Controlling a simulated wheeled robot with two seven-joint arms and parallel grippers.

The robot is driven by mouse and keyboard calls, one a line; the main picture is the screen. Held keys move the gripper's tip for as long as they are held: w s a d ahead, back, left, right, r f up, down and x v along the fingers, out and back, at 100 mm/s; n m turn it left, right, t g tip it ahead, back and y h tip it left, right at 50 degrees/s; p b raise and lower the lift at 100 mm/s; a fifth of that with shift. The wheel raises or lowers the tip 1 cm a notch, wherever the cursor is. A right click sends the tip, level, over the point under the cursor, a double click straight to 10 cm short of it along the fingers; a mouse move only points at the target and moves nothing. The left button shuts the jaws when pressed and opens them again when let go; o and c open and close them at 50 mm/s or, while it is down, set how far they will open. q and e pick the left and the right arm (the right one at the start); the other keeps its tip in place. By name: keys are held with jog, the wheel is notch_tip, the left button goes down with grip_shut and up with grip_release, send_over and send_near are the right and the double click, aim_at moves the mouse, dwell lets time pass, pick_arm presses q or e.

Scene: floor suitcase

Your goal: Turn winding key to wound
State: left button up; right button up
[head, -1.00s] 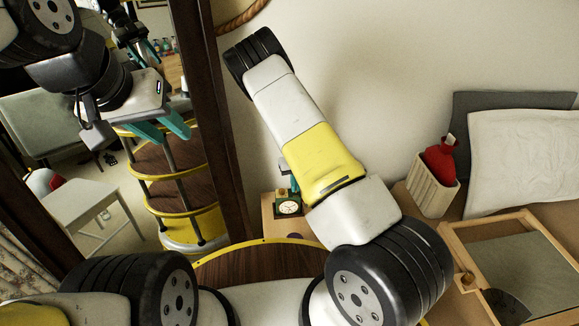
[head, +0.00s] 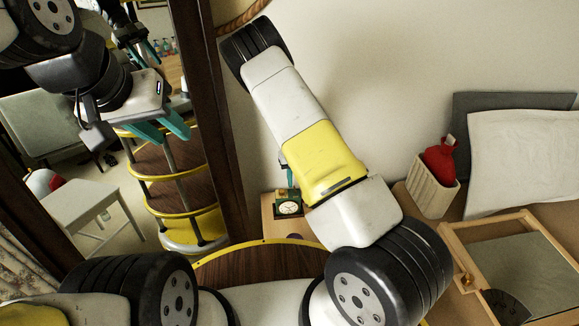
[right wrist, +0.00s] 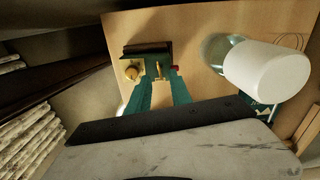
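A small dark green clock (head: 288,204) with a cream face stands on a wooden surface in the head view. In the right wrist view the clock (right wrist: 148,48) shows from above and behind, with a round brass knob (right wrist: 132,73) at left and a narrow brass key (right wrist: 158,69) near its middle. My right gripper (right wrist: 160,76) is at the clock's back, its teal fingertips apart on either side of the key; I cannot tell whether they touch it. In the head view my right arm hides most of that gripper. My left gripper (head: 161,132) is open and empty, away from the clock.
A white cylindrical shade (right wrist: 265,72) stands close to the right of the clock in the right wrist view. A dark-framed mirror (head: 212,120) fills the left. A ribbed cream holder (head: 432,187) with a red bottle (head: 440,160) and a wooden-framed tray (head: 470,237) are at right.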

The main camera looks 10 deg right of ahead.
jog(key=shift+r, duration=2.4)
jog(key=shift+r, duration=0.1)
jog(key=s+a+r+n+t+y, duration=0.1)
jog(key=s+r+n, duration=0.4)
jog(key=r, duration=0.4)
jog(key=s+r+n+y, duration=0.2)
jog(key=s+r+n, duration=0.1)
jog(key=r+n, duration=0.5)
jog(key=s+a+r+n+t+y, duration=0.1)
jog(key=s+r+n, duration=0.35)
jog(key=r, duration=0.55)
jog(key=s+d+r+n+t+h, duration=0.1)
jog(key=s+d+r+n+t, duration=0.1)
jog(key=s+r+n, duration=0.3)
jog(key=s+d+r+n+t, duration=0.1)
jog(key=s+r+n, duration=0.4)
jog(key=s+n, duration=0.6)
jog(key=shift+s+d+n+t+h, duration=0.2)
jog(key=shift+d+n+t+h, duration=0.2)
jog(key=shift+n+t, duration=0.3)
jog(key=shift+a, duration=0.1)
